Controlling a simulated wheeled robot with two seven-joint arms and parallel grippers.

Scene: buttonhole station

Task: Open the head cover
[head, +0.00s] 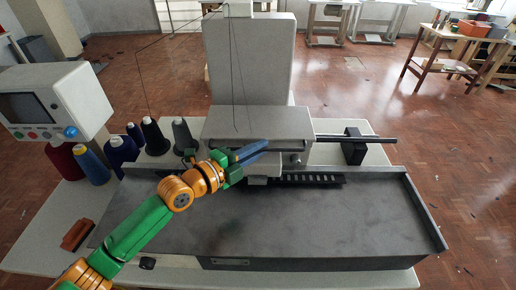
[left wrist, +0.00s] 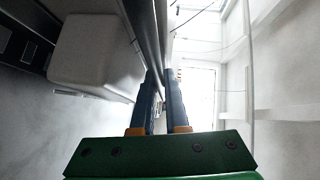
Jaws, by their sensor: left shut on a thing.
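The head cover (head: 258,120) is the light grey box-shaped part at the front of the machine head, below a tall grey column. It looks lowered, with a dark line along its front lower edge. My left gripper (head: 252,152) reaches in from the lower left, its blue fingers at that front edge. In the left wrist view my left gripper (left wrist: 160,95) has a finger on each side of a thin dark edge and is shut on it. This looks like the cover's edge; the exact contact is hard to see. My right gripper is not in view.
Several thread cones (head: 153,137) stand left of the head near the control box (head: 50,103). A dark rod (head: 350,138) sticks out to the right. A black slotted strip (head: 310,180) lies below the head. The dark metal bed (head: 330,220) is mostly clear.

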